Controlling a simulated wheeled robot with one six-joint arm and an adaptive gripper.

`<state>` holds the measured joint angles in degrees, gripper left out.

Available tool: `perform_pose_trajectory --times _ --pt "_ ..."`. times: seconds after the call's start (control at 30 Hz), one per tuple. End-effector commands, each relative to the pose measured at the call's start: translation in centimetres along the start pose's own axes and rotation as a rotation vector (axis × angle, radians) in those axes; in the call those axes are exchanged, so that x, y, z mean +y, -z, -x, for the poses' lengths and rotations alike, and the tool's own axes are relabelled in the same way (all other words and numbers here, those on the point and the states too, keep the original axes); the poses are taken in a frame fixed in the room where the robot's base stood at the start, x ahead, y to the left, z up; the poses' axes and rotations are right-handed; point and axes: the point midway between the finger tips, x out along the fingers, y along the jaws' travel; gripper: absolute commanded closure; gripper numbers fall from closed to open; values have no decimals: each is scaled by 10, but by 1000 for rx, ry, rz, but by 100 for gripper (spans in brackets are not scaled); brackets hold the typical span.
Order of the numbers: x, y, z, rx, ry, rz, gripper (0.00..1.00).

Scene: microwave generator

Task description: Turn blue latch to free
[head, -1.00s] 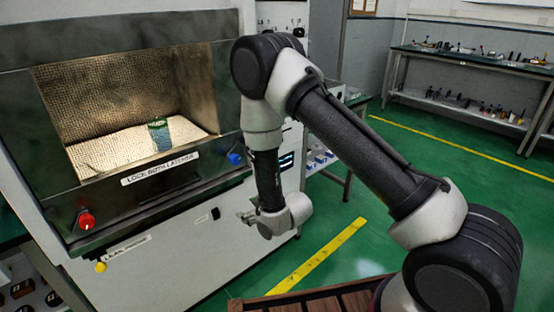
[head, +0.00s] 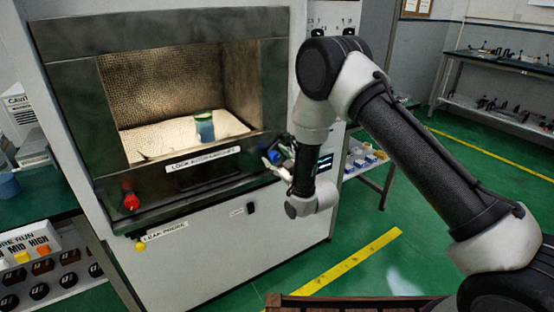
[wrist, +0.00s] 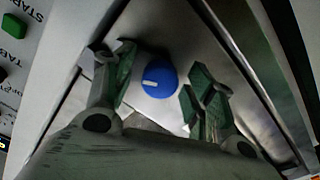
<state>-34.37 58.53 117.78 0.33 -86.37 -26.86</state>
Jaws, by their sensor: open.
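The blue latch (wrist: 159,78) is a round knob with a white mark, on the metal front frame of the microwave generator. In the wrist view it sits between the two open fingers of my gripper (wrist: 158,92), with a gap on both sides. In the head view the blue latch (head: 274,156) shows at the lower right of the chamber opening, partly hidden by my gripper (head: 276,163). The fingers point at it, and nothing is held.
A red knob (head: 131,201) is at the lower left of the frame. A green and blue container (head: 204,127) stands inside the lit chamber. A label strip (head: 203,159) lies between the knobs. A side table (head: 369,165) stands at the right. Green floor is free at right.

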Motion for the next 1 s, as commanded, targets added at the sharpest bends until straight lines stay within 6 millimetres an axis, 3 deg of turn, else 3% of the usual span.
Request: perform_pose_trajectory --times 0.27,0.5,1.0 --pt "0 0 -2 -1 0 0 47" --pt "0 0 -2 -1 1 0 91" --pt "0 0 -2 -1 1 -112 91"
